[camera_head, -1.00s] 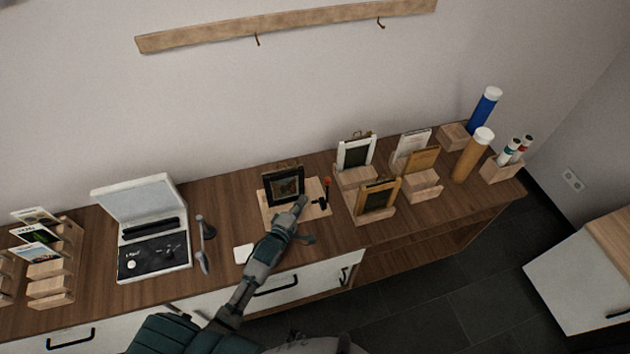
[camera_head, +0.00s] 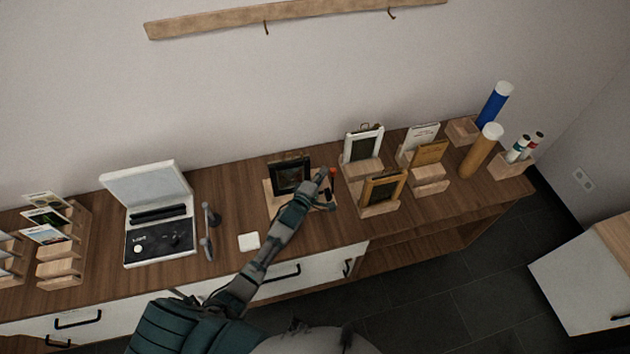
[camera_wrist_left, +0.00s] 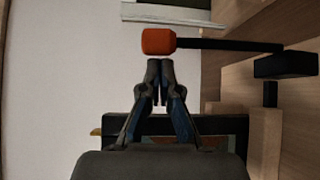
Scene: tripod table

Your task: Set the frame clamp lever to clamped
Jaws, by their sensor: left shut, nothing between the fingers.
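The frame clamp lever (camera_head: 331,186) stands to the right of a dark picture frame (camera_head: 290,175) on a light wooden board (camera_head: 270,205). In the left wrist view, its black arm (camera_wrist_left: 230,44) runs from a dark pivot block (camera_wrist_left: 285,66) to an orange-red knob (camera_wrist_left: 158,41). The lever looks about upright from the board. My left gripper (camera_head: 322,177) is shut and empty. Its fingertips (camera_wrist_left: 160,66) are close beside the knob; I cannot tell whether they touch. My left arm hides part of the board. My right gripper is not in view.
An open white case (camera_head: 150,215) stands left on the wooden table. A white square (camera_head: 249,241) lies near the front edge. White (camera_head: 362,144) and golden (camera_head: 383,187) frames on stands are close on the right, with tubes beyond. Bare table shows around the white square.

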